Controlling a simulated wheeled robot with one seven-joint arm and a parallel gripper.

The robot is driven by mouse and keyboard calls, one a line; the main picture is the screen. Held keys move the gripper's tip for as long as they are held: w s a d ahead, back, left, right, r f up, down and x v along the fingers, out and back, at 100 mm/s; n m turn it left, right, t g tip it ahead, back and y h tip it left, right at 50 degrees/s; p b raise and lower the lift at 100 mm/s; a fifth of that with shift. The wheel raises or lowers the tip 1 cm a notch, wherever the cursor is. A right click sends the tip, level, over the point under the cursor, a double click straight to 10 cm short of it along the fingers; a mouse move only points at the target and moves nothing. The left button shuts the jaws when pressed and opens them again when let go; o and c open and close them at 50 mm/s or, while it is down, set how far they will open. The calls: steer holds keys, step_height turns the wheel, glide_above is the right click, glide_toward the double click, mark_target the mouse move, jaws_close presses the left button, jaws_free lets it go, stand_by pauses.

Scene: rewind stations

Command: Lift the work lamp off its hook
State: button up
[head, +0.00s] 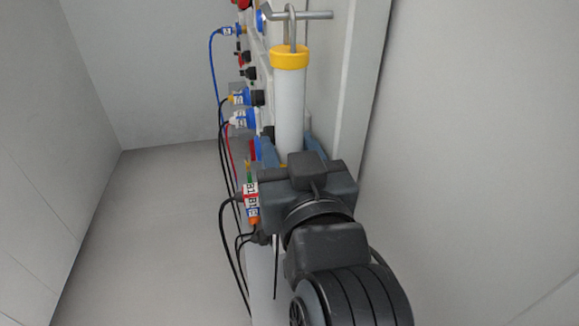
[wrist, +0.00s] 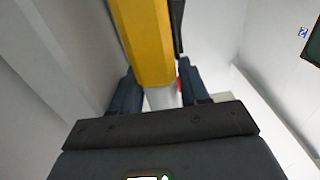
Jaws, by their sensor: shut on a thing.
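The work lamp (head: 289,112) is an upright white tube with a yellow collar (head: 290,57) and a metal loop (head: 292,35) on top. The loop reaches up around a horizontal metal peg (head: 318,15), the hook; I cannot tell whether the two touch. My gripper (head: 291,160) is shut on the tube, with one blue-grey finger on each side, well below the upper collar. The wrist view shows a yellow part of the lamp (wrist: 147,40) and a white part (wrist: 161,97) between my fingers (wrist: 160,90). My wrist hides the lamp's lower part.
Left of the lamp, a panel carries blue plugs (head: 241,119), black knobs (head: 257,98) and a labelled block (head: 251,193). Black, blue and red cables (head: 215,85) hang loosely there. A pale wall (head: 480,150) stands close on the right. The floor (head: 150,230) at left is clear.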

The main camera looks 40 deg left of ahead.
jaws_close()
steer(key=shift+r, duration=0.2)
